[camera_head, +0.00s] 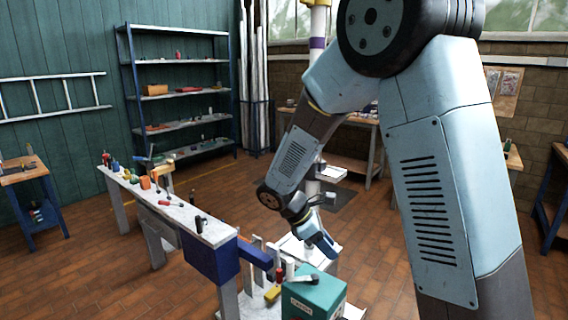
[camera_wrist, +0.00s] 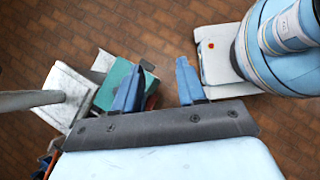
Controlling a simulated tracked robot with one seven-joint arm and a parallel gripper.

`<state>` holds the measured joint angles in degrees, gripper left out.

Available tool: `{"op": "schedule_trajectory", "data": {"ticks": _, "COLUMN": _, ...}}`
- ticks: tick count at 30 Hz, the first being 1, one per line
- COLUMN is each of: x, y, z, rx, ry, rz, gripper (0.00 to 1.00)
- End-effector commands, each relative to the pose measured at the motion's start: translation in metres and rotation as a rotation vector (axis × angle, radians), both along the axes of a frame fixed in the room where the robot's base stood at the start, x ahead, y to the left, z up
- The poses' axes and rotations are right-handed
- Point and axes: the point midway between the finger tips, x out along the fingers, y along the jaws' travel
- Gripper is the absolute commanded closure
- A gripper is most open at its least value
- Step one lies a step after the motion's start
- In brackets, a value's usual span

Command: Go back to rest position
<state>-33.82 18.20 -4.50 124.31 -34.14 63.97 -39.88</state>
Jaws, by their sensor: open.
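My gripper (camera_head: 320,240) hangs at the end of my bent arm, to the right of the long workbench and above a teal box (camera_head: 314,297). In the wrist view my gripper (camera_wrist: 158,88) shows two blue fingers spread apart with nothing between them. The teal box also shows in the wrist view (camera_wrist: 117,82), below and partly behind the left finger. The brown tiled floor shows between the fingers. My arm fills much of the right half of the head view and hides part of the back of the room.
A long bench (camera_head: 190,212) with tools runs along the left. A blue shelf rack (camera_head: 180,92) stands at the back wall. A white mast with a purple band (camera_head: 317,42) rises behind my arm. A small table (camera_head: 22,170) stands far left. The floor left of the bench is clear.

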Motion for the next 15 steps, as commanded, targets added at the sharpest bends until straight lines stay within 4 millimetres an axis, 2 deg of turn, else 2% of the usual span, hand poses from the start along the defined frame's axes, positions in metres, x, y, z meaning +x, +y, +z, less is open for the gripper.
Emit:
{"op": "schedule_trajectory", "data": {"ticks": 1, "x": -0.004, "y": -0.008, "z": 0.013, "rx": 0.033, "ry": -0.036, "rz": -0.052, "gripper": 0.6}}
{"op": "schedule_trajectory", "data": {"ticks": 3, "x": -0.01, "y": -0.018, "z": 0.027, "rx": 0.076, "ry": -0.08, "rz": -0.12, "gripper": 0.6}}
{"op": "schedule_trajectory", "data": {"ticks": 15, "x": -0.055, "y": -0.066, "z": 0.098, "rx": 0.311, "ry": -0.334, "rz": -0.515, "gripper": 0.6}}
